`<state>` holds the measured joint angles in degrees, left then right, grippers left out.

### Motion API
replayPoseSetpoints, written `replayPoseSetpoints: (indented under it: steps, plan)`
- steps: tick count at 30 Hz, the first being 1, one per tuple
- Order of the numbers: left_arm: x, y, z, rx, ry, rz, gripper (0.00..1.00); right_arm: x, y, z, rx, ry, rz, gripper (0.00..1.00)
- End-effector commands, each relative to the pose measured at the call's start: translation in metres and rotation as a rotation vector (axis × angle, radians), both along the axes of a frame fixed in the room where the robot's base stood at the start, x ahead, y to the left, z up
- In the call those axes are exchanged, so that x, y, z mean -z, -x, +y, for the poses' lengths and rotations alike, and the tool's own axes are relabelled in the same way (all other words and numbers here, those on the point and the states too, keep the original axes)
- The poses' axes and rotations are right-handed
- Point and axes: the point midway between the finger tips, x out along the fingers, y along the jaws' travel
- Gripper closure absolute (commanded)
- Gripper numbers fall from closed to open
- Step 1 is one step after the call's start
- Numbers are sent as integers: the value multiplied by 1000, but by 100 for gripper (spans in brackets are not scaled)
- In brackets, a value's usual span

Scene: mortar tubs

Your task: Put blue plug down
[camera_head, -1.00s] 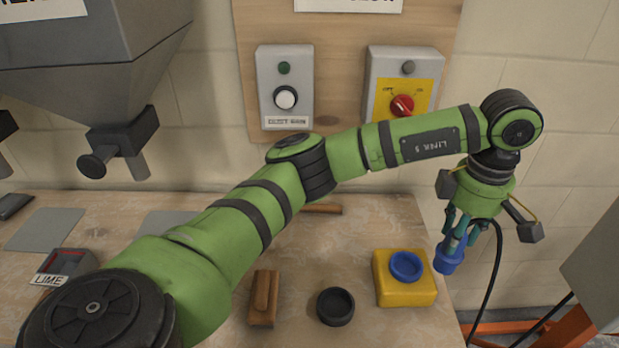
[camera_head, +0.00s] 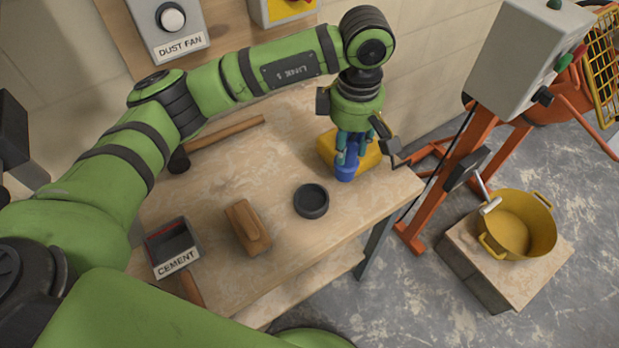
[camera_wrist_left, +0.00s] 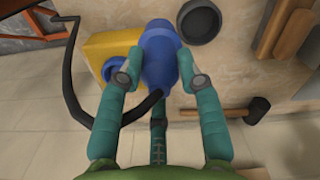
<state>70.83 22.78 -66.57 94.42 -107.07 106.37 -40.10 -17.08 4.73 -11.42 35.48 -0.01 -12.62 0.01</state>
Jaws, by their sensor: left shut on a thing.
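The blue plug (camera_head: 345,173) is held in the fingers of my left gripper (camera_head: 347,158), pointing down at the front side of the yellow box (camera_head: 369,154). In the left wrist view the blue plug (camera_wrist_left: 158,52) sits between the two teal fingertips, with a black cable (camera_wrist_left: 70,70) around the gripper. The yellow box (camera_wrist_left: 100,42) is beside it, with its blue socket ring (camera_wrist_left: 112,68) partly behind a finger. I cannot tell whether the plug touches the bench (camera_head: 395,185). My right gripper is not in view.
A black round dish (camera_head: 311,201), a wooden float (camera_head: 246,228) and a cement tray (camera_head: 172,248) are on the bench. A mallet (camera_head: 225,134) lies behind. Beyond the bench's right edge are an orange stand (camera_head: 450,180) and a yellow tub (camera_head: 525,232) on a block.

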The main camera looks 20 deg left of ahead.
Motion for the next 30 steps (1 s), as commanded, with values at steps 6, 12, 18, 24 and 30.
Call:
replayPoseSetpoints:
  steps: [6,12,18,24,30]
  plan:
    - [24,30,40,-3,-1,3,100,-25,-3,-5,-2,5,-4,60]
    - [39,41,55,-2,1,-1,100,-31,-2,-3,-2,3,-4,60]
    - [62,43,56,-1,-1,4,100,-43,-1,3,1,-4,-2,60]
    - [81,42,56,-1,0,-1,100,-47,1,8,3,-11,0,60]
    - [81,41,55,-1,1,-2,100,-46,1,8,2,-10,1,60]
